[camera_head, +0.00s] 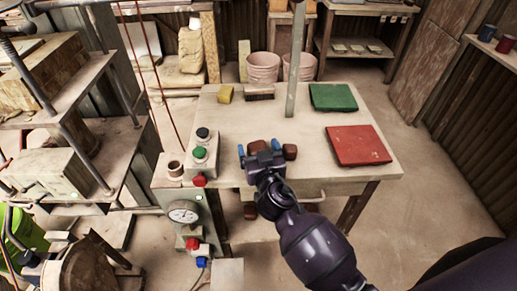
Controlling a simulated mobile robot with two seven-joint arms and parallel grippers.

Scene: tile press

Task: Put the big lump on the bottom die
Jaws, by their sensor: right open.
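My right gripper (258,149) is open over the front part of the table, its blue fingertips spread apart. A red-brown clay lump (257,146) shows between its fingers, partly hidden by the gripper; I cannot tell if they touch. Another brown lump (290,151) lies just to the right of the gripper. The lump between the fingers looks the larger, but the overlap makes this unsure. The press stands at the left, with a pale block (50,172), seemingly the bottom die, on its lower level. Nothing lies on top of that block. My left gripper is not in view.
A green board (333,97) and a red board (358,146) lie on the table's (225,125) right side. A yellow sponge (225,93) lies at the back. A button box (202,150) stands between lumps and press. A thin post (295,60) rises at the back.

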